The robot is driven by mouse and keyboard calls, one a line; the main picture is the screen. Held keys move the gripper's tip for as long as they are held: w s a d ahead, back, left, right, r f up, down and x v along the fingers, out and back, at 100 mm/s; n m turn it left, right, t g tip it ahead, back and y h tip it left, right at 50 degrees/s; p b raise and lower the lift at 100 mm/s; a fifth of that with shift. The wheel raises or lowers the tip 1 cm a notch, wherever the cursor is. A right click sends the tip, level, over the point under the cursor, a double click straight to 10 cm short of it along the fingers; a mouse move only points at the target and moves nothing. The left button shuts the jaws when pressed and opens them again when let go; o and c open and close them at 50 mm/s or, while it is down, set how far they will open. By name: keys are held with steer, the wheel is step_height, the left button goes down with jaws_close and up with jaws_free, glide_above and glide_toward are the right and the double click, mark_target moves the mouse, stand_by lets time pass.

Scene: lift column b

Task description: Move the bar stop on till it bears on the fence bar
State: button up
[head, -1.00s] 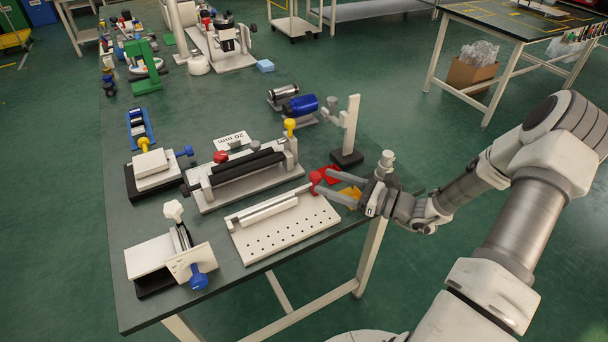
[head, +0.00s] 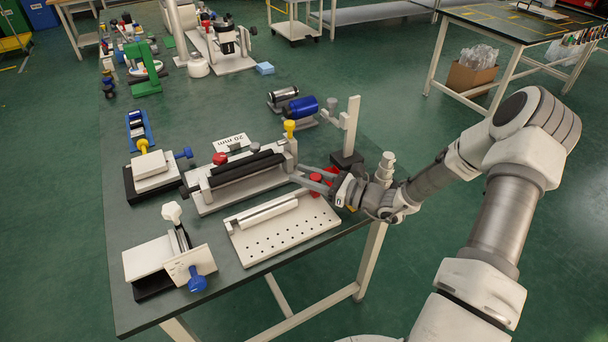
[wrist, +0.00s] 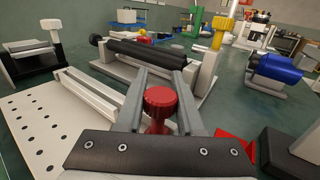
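The white fence bar (head: 268,212) lies along the far side of a white perforated plate (head: 285,235). In the wrist view the bar (wrist: 90,97) runs toward my gripper from the left. A red knob (wrist: 160,104) shows between my gripper's fingers (wrist: 160,72), close to the bar's right end; in the head view the knob (head: 315,191) is partly visible below the fingers. My gripper (head: 298,174) is open, its fingers apart. Contact with the knob is unclear. The bar stop's body is not clearly distinguishable, and its contact with the fence bar is hidden.
Behind the plate stands a fixture with a black bar (head: 245,165) and a yellow knob (head: 290,127). A white post on a black base (head: 347,158) stands close beyond my gripper. A red piece (wrist: 234,146) lies to the right. A blue-knobbed fixture (head: 165,260) is at left.

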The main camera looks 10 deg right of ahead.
jaws_close()
stand_by(1.0)
